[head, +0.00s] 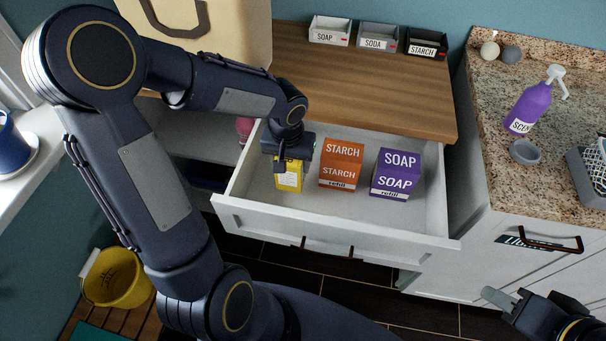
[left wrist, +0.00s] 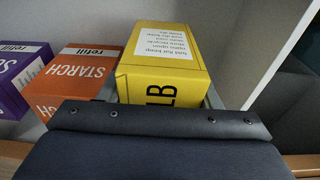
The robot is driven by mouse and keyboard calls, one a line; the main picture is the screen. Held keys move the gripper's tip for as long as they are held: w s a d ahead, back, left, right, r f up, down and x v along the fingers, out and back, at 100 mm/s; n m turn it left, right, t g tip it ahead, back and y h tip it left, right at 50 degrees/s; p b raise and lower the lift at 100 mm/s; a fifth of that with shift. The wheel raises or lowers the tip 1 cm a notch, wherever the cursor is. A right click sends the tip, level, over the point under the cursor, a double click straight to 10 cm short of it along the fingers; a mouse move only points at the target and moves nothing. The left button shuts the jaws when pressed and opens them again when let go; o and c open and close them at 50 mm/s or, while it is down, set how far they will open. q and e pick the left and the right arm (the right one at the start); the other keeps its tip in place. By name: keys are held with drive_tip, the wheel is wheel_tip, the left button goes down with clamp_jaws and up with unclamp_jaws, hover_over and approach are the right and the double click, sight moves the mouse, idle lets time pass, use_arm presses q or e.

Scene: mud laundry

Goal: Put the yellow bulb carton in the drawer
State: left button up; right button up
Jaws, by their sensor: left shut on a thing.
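The yellow bulb carton (head: 289,176) is inside the open white drawer (head: 340,229), at its left end. My left gripper (head: 284,165) reaches down from above and is shut on the carton. In the left wrist view the yellow carton (left wrist: 162,60) is between the fingers, with a white label and black letters showing. I cannot tell whether its base touches the drawer floor. My right gripper (head: 508,300) is at the lower right of the head view, away from the drawer; only part of it shows, and its jaw opening is unclear.
An orange starch box (head: 341,164) and a purple soap box (head: 396,174) stand in the drawer to the right of the carton. Small soap, soda and starch bins (head: 378,37) stand on the wooden top (head: 350,85). A yellow bucket (head: 115,278) is at the lower left.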

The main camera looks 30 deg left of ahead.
sight(291, 175)
use_arm(q)
drive_tip(key=shift+f, duration=2.6)
drive_tip(key=shift+b, duration=0.35)
drive_tip(key=o, duration=0.5)
drive_tip(key=shift+f, duration=0.15)
drive_tip(key=o, duration=0.5)
